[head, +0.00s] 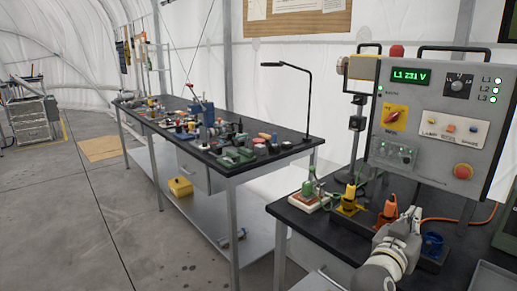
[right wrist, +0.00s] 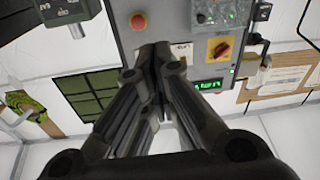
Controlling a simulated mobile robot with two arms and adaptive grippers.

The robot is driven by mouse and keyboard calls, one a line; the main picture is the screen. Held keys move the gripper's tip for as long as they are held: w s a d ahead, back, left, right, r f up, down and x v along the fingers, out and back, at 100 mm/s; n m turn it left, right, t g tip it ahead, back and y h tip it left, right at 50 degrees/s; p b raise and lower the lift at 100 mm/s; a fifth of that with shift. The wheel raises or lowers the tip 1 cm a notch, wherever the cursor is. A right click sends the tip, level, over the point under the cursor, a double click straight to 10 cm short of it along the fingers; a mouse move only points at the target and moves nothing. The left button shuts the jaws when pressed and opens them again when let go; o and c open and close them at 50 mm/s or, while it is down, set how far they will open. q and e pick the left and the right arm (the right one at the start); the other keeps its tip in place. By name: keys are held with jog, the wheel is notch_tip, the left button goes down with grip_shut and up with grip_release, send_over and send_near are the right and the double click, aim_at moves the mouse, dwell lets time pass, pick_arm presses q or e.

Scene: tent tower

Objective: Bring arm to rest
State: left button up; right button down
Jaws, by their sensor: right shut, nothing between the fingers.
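My right gripper (head: 412,217) is at the lower right of the head view, in front of the small black table's plugs. In the right wrist view my right gripper (right wrist: 158,50) has its fingers together with nothing between them. Behind it stands the grey control panel (head: 430,125), with a green display reading about L1 231 V. The panel also shows in the right wrist view (right wrist: 190,15), upside down. My left gripper is not in view.
A small black table (head: 300,222) carries a green plug, a yellow plug (head: 350,198), an orange plug (head: 388,208) and a blue socket (head: 433,243). A long workbench (head: 285,150) with many tools stands further back. The grey floor (head: 60,210) at left is clear.

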jog(key=s+a+f+n+g+y, duration=0.1)
jog(key=s+f+y, duration=0.15)
jog(key=f, duration=0.45)
jog(key=s+f+n+g+y, duration=0.1)
jog(key=s+f+n+y, duration=0.15)
jog(key=f, duration=0.45)
jog(key=s+a+f+n+g+y, duration=0.2)
jog(key=s+a+f+g+y, duration=0.15)
jog(key=s+f, duration=0.4)
jog(key=s+a+f+n+g+y, duration=0.2)
jog(key=s+a+f, duration=0.3)
jog(key=s, duration=0.6)
jog(key=s+a+f+n+g+y, duration=0.25)
jog(key=s+a+f, duration=0.25)
jog(key=s+f, duration=0.3)
notch_tip(320, 180, down, 21)
jog(key=s+g+p, duration=0.1)
jog(key=s+p, duration=0.2)
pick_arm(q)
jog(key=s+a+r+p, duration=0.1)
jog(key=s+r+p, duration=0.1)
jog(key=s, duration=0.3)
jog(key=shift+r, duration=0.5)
pick_arm(e)
jog(key=s+d+f+g, duration=0.1)
jog(key=s+d+f, duration=0.2)
jog(key=s+f, duration=1.1)
jog(key=shift+s+d, duration=0.15)
jog(key=shift+s, duration=1.1)
